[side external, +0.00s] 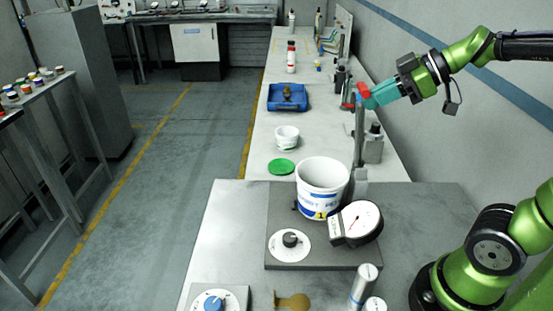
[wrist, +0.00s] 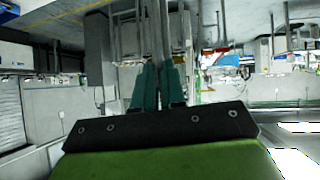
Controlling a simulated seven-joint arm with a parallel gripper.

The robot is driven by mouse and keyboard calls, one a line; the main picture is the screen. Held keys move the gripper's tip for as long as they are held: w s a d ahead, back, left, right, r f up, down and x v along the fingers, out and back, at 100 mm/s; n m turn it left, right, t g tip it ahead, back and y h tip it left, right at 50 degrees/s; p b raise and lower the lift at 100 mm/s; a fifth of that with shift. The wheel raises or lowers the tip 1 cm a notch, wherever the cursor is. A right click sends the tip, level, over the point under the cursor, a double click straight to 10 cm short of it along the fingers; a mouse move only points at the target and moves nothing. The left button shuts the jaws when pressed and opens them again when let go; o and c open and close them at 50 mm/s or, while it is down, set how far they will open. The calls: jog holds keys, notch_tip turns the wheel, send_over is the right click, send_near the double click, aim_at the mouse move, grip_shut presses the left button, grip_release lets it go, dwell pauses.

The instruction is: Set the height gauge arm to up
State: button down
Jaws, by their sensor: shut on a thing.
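The height gauge arm (side external: 359,135) looks like a slim grey bar standing close to upright behind the white tub, with a red piece (side external: 363,90) at its top. My gripper (side external: 372,98) reaches in from the right with its teal fingers at the top of this bar. In the wrist view, the teal fingers (wrist: 158,72) are close together, with a thin grey bar (wrist: 157,25) running between and beyond them. The fingers are shut on the arm near its upper end. The exact contact is partly hidden by the fingers.
A white tub (side external: 322,190) and a dial gauge (side external: 355,223) stand on a grey plate (side external: 325,257) with a black knob (side external: 291,240). A green lid (side external: 281,167), a small white cup (side external: 287,138) and a blue tray (side external: 287,97) lie farther back. Grey wall is at right.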

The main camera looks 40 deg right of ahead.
jog(key=shift+d+r, duration=0.25)
jog(key=shift+d, duration=0.15)
jog(key=c, duration=1.5)
grip_release()
jog(key=o, duration=1.4)
jog(key=shift+a+f, duration=0.1)
jog(key=shift+a, duration=0.1)
jog(key=shift+c, duration=0.2)
jog(key=v, duration=1.7)
jog(key=shift+a, duration=0.2)
jog(key=shift+c, duration=0.3)
